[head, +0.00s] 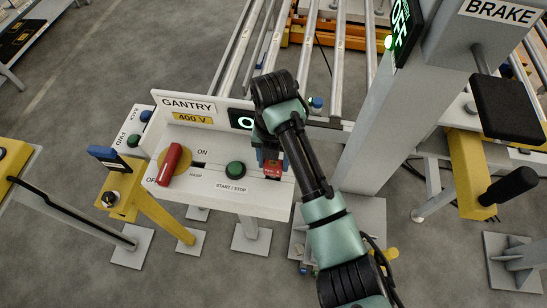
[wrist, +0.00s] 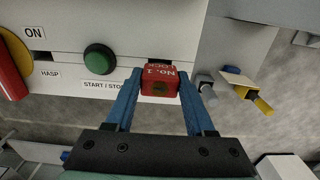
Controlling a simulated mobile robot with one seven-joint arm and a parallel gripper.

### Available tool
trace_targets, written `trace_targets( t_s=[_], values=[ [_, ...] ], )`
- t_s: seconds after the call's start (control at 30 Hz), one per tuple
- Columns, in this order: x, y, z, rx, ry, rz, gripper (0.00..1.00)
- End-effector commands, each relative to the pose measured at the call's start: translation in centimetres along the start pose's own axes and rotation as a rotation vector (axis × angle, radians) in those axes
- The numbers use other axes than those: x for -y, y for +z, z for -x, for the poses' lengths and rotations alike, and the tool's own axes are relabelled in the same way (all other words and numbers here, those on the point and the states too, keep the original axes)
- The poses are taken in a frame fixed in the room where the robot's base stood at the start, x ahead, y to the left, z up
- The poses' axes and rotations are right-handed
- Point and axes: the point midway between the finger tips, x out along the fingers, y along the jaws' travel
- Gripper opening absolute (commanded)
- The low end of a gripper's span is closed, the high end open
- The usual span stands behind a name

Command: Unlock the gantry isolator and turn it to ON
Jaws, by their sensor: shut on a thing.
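The gantry panel (head: 222,199) carries the isolator, a red handle (head: 169,165) on a yellow disc, with OFF at its lower left and ON to its right. The handle also shows at the left edge of the wrist view (wrist: 12,72). The dark hasp slot (wrist: 42,56) beside it looks empty. My gripper (wrist: 158,88) is shut on a red padlock (wrist: 160,76) marked "LOCK No. 1". It holds the padlock at the panel's right end, right of the green START/STOP button (wrist: 100,59). I cannot tell if the padlock touches the panel.
My arm partly hides a small display (head: 241,119). A yellow stand with a blue-topped lever (head: 105,153) is left of the panel. Roller rails (head: 235,55) run behind.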

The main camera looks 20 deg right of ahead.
Motion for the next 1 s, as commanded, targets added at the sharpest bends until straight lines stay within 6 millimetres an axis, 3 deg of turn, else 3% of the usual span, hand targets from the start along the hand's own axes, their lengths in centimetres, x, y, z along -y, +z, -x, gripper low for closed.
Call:
trace_targets(
  t_s=[0.63,0.67,0.83,1.0],
  values=[
    [0.0,0.0,-2.7,0.001,0.000,0.000,0.00],
    [0.0,0.0,-2.6,0.001,0.000,0.001,0.58],
    [0.0,0.0,-2.5,0.001,0.000,0.000,0.88],
    [0.0,0.0,-2.5,0.001,0.000,0.000,0.89]
  ],
)
